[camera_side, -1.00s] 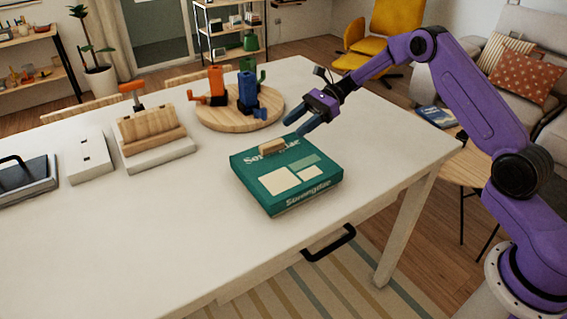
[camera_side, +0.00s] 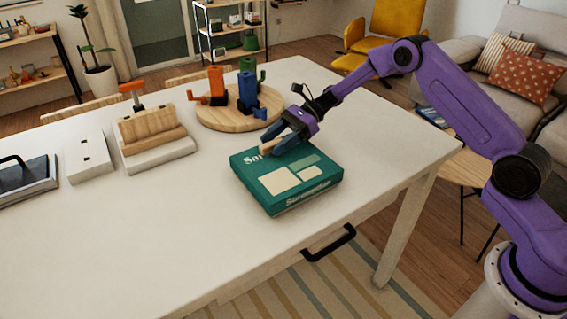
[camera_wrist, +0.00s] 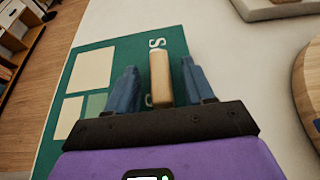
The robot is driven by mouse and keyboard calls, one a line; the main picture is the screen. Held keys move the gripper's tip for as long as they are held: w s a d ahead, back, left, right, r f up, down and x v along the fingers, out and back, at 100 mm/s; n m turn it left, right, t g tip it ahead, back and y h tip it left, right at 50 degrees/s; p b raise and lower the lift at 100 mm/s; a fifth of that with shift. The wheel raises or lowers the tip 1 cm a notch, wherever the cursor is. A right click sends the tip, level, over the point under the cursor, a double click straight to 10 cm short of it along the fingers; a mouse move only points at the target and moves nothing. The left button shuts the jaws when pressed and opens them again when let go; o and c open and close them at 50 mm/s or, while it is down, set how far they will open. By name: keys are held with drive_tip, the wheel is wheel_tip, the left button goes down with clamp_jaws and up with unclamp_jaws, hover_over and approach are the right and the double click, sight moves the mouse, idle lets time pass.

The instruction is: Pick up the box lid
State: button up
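The box lid (camera_side: 283,181) is green with pale patches and white lettering, and it lies closed on its box on the white table. A light wooden handle (camera_wrist: 164,76) stands up from the lid. In the side view the handle is partly hidden by the fingers. My gripper (camera_side: 277,145) is low over the far part of the lid. In the wrist view its two blue fingers (camera_wrist: 162,80) stand apart, one on each side of the handle, with a gap on both sides.
A wooden block with an orange-handled tool (camera_side: 148,130), a white box (camera_side: 88,157) and a dark tray (camera_side: 25,181) are at left. The table front is clear.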

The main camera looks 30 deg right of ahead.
clamp_jaws()
drive_tip(key=shift+r, duration=0.1)
